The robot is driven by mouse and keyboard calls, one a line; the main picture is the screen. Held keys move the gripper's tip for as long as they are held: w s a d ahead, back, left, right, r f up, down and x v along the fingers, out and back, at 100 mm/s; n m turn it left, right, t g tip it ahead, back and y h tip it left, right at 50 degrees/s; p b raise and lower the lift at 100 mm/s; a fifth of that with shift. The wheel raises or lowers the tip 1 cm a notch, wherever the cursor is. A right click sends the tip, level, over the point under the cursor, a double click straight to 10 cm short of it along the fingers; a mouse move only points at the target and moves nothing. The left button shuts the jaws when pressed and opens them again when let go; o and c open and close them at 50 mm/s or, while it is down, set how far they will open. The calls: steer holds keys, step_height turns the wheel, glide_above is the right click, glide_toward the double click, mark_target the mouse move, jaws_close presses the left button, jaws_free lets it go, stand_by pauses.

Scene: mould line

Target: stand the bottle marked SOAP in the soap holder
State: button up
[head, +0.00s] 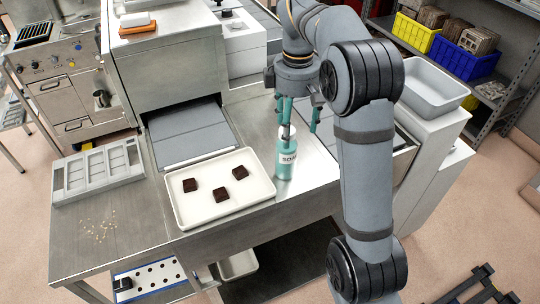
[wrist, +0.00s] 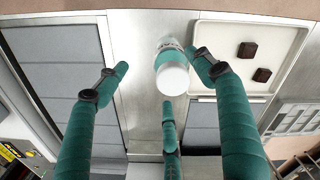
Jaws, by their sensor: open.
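The bottle marked SOAP (head: 287,163) is teal with a white top and stands upright on the steel bench, just right of the white tray. Its label is partly legible. In the wrist view, its white cap (wrist: 172,79) shows from above. My gripper (head: 299,126) has teal fingers and points down over the bottle's top. In the wrist view, my gripper (wrist: 161,64) is open, with the bottle between the spread fingers, nearer the right one. I see no clear grip on the bottle. I cannot clearly identify the soap holder in either view.
The white tray (head: 206,222) holds three dark brown blocks close to the bottle's left. A grey compartment frame (head: 70,190) and scattered crumbs lie farther left. A perforated blue-edged board (head: 160,274) sits below the bench. A grey basin (head: 432,82) stands right of my arm.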

mark_target(286, 155)
steer(key=f, duration=0.2)
steer(key=a+f+b, duration=0.1)
steer(key=f, duration=0.1)
steer(key=shift+s, duration=0.15)
steer(key=f, duration=0.5)
steer(key=shift+s+a+f+p, duration=0.2)
steer(key=shift+s+a+p, duration=0.05)
steer(key=shift+s+p, duration=0.1)
steer(key=shift+w+f, duration=0.1)
steer(key=shift+f, duration=0.2)
steer(key=c, duration=1.7)
